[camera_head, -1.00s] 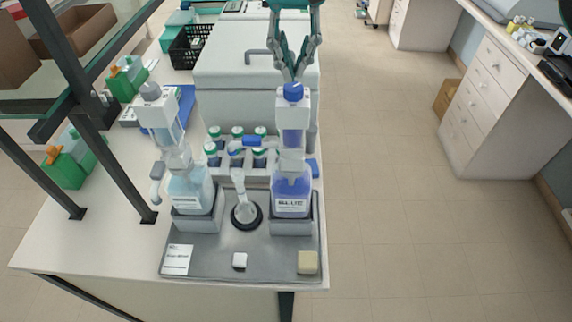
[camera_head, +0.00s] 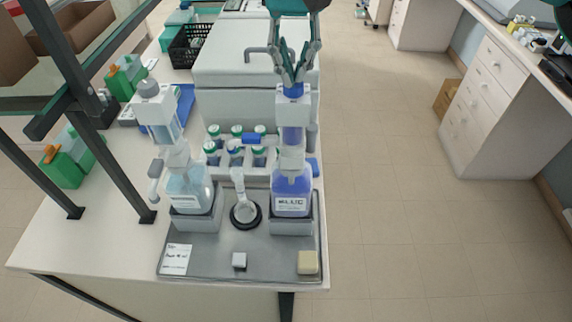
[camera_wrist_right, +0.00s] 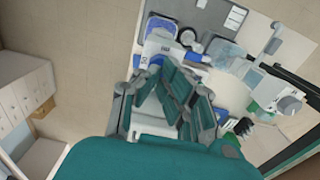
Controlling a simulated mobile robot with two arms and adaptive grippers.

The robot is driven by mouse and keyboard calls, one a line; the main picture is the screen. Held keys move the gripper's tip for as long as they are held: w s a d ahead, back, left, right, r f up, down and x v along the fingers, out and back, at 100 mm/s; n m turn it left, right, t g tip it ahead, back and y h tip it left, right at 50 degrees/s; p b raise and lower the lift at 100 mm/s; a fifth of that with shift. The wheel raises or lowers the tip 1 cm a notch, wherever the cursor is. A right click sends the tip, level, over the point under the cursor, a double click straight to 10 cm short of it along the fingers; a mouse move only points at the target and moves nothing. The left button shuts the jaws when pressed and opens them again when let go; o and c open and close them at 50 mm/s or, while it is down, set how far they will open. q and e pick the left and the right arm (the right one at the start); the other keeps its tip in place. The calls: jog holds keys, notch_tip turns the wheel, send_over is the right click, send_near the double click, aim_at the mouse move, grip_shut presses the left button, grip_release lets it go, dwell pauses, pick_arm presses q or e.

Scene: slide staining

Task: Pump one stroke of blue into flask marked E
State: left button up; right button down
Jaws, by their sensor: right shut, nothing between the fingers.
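The blue pump bottle (camera_head: 291,193) stands upright in a grey holder, with a white pump head (camera_head: 291,155) and a blue knob (camera_head: 293,91) on top. It also shows in the wrist view (camera_wrist_right: 161,25). My right gripper (camera_head: 293,82) points down, shut and empty, its fingertips at the knob and partly covering it. I cannot tell whether they touch it. A small clear flask (camera_head: 245,211) stands on a black ring between the two bottles; no letter on it is readable. My left gripper is not in view.
A second pump bottle (camera_head: 188,190) with pale liquid stands on the left of the grey tray (camera_head: 240,262). Several capped vials (camera_head: 236,150) stand behind the flask. A white box-shaped machine (camera_head: 225,70) is behind. Floor to the right is clear.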

aim_at(293, 90)
jog(key=shift+f+b, duration=1.1)
jog(key=shift+f, duration=1.05)
jog(key=shift+r+p, duration=2.6)
jog(key=shift+r, duration=0.25)
jog(key=shift+r, duration=0.15)
notch_tip(293, 90, up, 5)
jog(key=p, duration=0.4)
jog(key=shift+p, duration=0.3)
